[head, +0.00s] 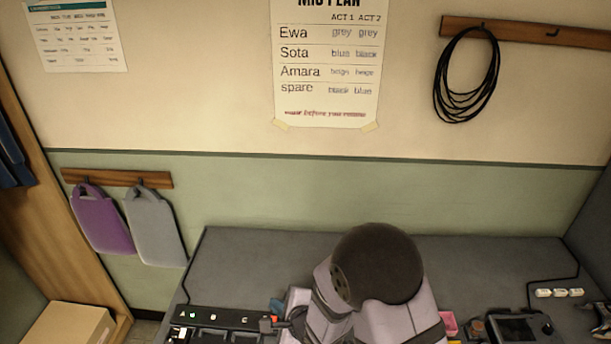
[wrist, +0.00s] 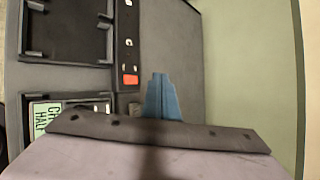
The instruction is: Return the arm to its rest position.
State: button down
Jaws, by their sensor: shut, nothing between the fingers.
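My gripper (wrist: 158,78) shows in the wrist view as blue fingers pressed together, with nothing between them. They stand out past a dark bar on the pale wrist body, which fills the bottom of that view. In the head view the blue fingers (head: 276,306) are low in the middle, beside the right end of a black lettered unit (head: 225,317). My arm, with its large dark round joint, covers the middle of the desk. I cannot tell the exact gap between the fingertips and the unit.
The grey desk (head: 255,258) is bare along the wall. A small screen device (head: 515,328), white pieces (head: 558,293) and a pink item (head: 449,322) lie right of my arm. A green label (wrist: 62,112) is near the unit. A cardboard box (head: 68,325) stands lower left.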

jog(key=s+d+r+n+g+h, duration=0.25)
jog(key=d+n, duration=0.25)
jog(key=d, duration=0.4)
jog(key=s+d+r+n+g+h, duration=0.1)
jog(key=s+d+n+h, duration=0.2)
jog(key=d, duration=0.5)
jog(key=s+d+r+n+g, duration=0.2)
jog(key=s+d+n, duration=0.2)
jog(key=s, duration=0.3)
jog(key=s+d+r+n+g, duration=0.1)
jog(key=s+d+n+g, duration=0.1)
jog(key=s+d+n, duration=0.2)
jog(key=s+n, duration=0.1)
jog(key=s, duration=0.2)
jog(key=shift+d+r+n+g, duration=0.25)
jog(key=shift+r+n+g, duration=0.1)
jog(key=shift+r+n, duration=0.05)
jog(key=shift+w+h, duration=0.1)
jog(key=shift+h, duration=0.15)
